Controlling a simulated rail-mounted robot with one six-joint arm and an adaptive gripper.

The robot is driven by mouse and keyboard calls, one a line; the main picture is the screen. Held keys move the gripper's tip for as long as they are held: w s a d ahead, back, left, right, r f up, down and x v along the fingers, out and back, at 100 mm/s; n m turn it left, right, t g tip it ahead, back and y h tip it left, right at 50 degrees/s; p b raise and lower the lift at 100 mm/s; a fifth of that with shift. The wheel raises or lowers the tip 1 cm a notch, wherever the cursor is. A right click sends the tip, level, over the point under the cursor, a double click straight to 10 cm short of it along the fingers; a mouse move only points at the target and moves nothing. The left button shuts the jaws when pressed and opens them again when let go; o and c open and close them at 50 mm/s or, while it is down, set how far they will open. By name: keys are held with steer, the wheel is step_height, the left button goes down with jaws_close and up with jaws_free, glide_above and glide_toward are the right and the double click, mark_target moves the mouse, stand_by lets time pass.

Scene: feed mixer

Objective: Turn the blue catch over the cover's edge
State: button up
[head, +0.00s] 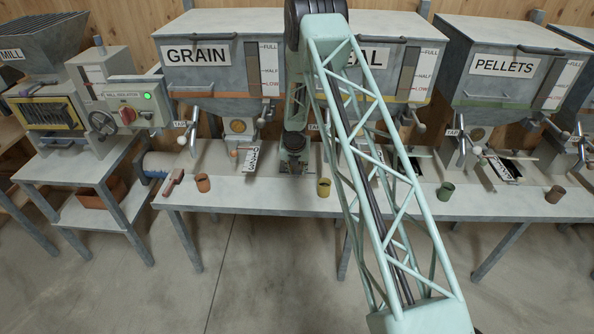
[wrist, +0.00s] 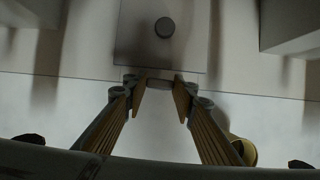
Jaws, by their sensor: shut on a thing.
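In the wrist view, my gripper (wrist: 159,98) has its two fingers a little apart, with the tips on either side of a small pale grey block (wrist: 159,84). It appears shut on this block, though the picture is dim and blurred. The block sits at the near edge of a grey plate (wrist: 135,45) that bears a dark round knob (wrist: 165,27). I cannot tell whether this plate is the cover. In the head view, my gripper (head: 291,168) is low over the bench, partly hidden by my own arm.
Hoppers marked GRAIN (head: 215,75) and PELLETS (head: 505,66) stand along the back. A yellow cup (head: 323,188) and a brown cup (head: 203,183) stand on the bench (head: 240,197). A mill (head: 110,105) stands at the left. The floor in front is clear.

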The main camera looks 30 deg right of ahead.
mark_target(296, 171)
steer(key=shift+w+a+r+m+g+h+p, duration=0.1)
steer(key=shift+m+g+h+p, duration=0.1)
steer(key=shift+m+p, duration=0.35)
steer(key=shift+r+m+g+h+p, duration=0.1)
steer(key=shift+m+g+h+p, duration=0.2)
steer(key=shift+m, duration=0.35)
steer(key=shift+f+m+p, duration=0.15)
steer(key=shift+m+p, duration=0.35)
steer(key=shift+m, duration=0.3)
steer(key=o, duration=0.9)
steer(key=shift+r, duration=4.95)
